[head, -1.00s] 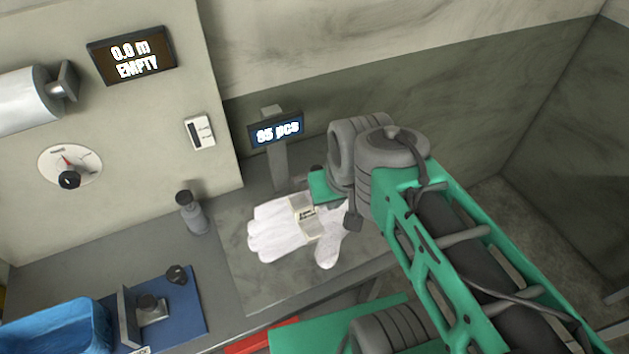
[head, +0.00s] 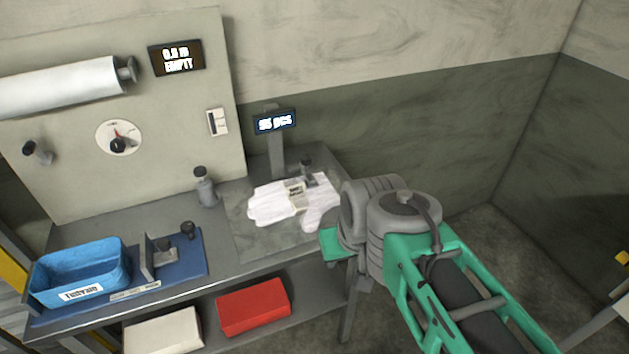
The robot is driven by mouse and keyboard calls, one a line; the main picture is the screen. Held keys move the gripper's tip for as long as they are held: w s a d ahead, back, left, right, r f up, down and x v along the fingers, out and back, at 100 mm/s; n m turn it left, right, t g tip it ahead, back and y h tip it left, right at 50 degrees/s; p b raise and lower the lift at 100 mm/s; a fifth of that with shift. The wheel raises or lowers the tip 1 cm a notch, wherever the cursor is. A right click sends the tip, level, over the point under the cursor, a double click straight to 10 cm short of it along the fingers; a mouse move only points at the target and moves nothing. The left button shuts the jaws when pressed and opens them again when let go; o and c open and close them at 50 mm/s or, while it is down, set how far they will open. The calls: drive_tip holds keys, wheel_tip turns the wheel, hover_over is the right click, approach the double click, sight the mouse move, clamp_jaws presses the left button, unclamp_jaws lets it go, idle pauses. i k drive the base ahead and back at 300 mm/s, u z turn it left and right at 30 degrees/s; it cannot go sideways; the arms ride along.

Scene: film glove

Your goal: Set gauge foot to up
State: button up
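No part in view is readably marked as the gauge foot, so I cannot tell for sure which it is. One candidate is a small grey fixture (head: 161,257) on the blue board, with an upright metal plate and a low block beside it. A dark round knob (head: 188,230) stands behind it on the board. Another candidate is a small dark-topped device (head: 306,167) at the back edge of the white gloves (head: 275,204). Whether either part is up or down is unclear. My green and grey arm is at the right, in front of the bench; my gripper does not show.
A blue bin (head: 80,275) sits at the left of the bench. A grey bottle (head: 205,188) stands before the panel, which has a dial (head: 118,138), a slider (head: 217,122) and a film roll (head: 60,88). A display (head: 275,122) reads "95 pcs". Red (head: 254,307) and white boxes lie below.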

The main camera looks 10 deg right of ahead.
sight(311, 182)
drive_tip(key=z, duration=0.8)
drive_tip(key=i, duration=0.75)
drive_tip(key=u, duration=1.15)
